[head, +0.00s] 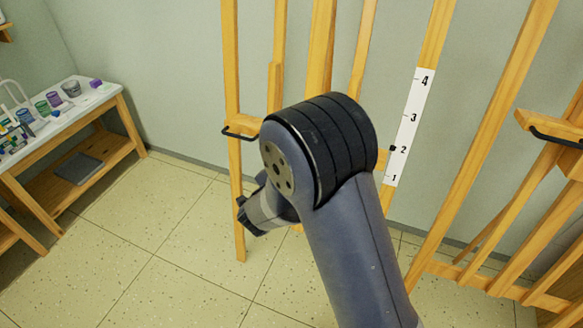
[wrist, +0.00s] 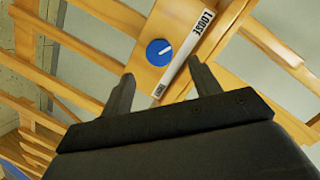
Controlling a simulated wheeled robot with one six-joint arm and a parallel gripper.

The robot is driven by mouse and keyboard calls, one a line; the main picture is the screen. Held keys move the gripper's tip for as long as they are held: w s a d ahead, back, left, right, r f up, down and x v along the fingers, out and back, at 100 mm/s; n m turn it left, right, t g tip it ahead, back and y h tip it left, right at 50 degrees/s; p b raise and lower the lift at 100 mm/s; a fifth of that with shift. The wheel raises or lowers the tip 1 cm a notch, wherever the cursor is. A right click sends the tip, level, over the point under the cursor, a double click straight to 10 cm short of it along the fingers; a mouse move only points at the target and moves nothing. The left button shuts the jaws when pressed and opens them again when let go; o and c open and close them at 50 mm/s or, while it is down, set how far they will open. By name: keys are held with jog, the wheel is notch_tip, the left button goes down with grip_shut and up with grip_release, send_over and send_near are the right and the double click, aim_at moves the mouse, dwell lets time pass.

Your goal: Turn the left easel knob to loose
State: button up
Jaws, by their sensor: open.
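In the wrist view a round blue knob (wrist: 159,52) with a white pointer line sits on a wooden easel part (wrist: 150,25). The pointer is tilted toward the upper right. A white strip (wrist: 178,65) beside the knob reads LOOSE at its upper end and has small lettering at its lower end. My gripper (wrist: 160,68) is open and empty, with one finger on each side below the knob, apart from it in the picture. In the head view my gripper shows only as a dark tip beside the wooden easel (head: 231,80); my arm hides the knob.
A white scale (head: 408,125) numbered 1 to 4 stands on the easel, with a black marker near 2. Another wooden frame (head: 490,130) stands at right. A wooden table (head: 125,115) with paint jars stands at left. The tiled floor (head: 150,220) between is clear.

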jog(key=v, duration=0.4)
jog(key=shift+s, duration=0.1)
jog(key=x, duration=1.1)
jog(key=shift+b, duration=0.3)
jog(key=shift+s, duration=0.1)
